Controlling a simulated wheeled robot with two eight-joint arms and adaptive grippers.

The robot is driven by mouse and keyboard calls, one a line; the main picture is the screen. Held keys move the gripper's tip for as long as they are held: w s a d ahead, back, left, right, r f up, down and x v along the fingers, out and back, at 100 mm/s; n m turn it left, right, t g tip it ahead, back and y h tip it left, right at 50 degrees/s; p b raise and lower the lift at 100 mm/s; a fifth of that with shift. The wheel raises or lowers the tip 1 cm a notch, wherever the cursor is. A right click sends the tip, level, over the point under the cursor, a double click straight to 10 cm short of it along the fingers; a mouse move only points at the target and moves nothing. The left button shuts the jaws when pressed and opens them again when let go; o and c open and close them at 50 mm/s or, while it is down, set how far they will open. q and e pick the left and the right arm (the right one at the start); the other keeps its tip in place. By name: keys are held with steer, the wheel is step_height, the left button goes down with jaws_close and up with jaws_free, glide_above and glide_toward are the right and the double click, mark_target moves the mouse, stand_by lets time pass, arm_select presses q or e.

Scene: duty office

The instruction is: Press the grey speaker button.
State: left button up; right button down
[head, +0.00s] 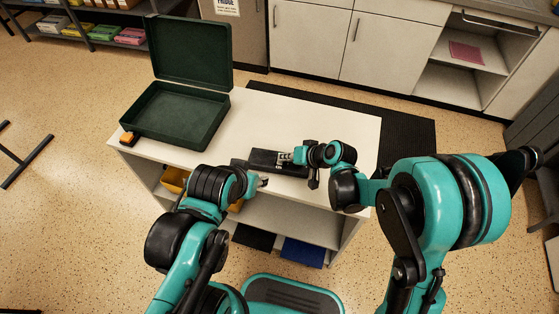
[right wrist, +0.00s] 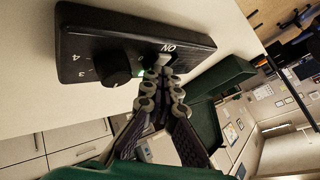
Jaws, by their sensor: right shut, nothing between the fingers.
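A black control box (head: 262,158) lies on the white table top. It fills the upper part of the right wrist view (right wrist: 90,35), with a black knob (right wrist: 117,80), printed numbers, an "ON" label and a small green glow. My right gripper (head: 284,158) is shut and empty, its fingertips (right wrist: 162,70) at the box face just below the "ON" label. A pale grey piece shows there; I cannot tell whether it is a button, a switch or a fingertip, nor whether there is contact. My left gripper (head: 263,182) is at the table's front edge, its opening unclear.
An open dark green case (head: 190,88) stands at the table's left, with a small orange-yellow object (head: 127,138) at its front left corner. The white table (head: 325,112) has free room behind the box. A yellow bin (head: 173,181) sits on the shelf below.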

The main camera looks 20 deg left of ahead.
steer(key=shift+f, duration=0.1)
steer(key=shift+r, duration=0.55)
steer(key=shift+r+p, duration=2.4)
steer(key=shift+r, duration=0.65)
steer(key=shift+f, duration=0.1)
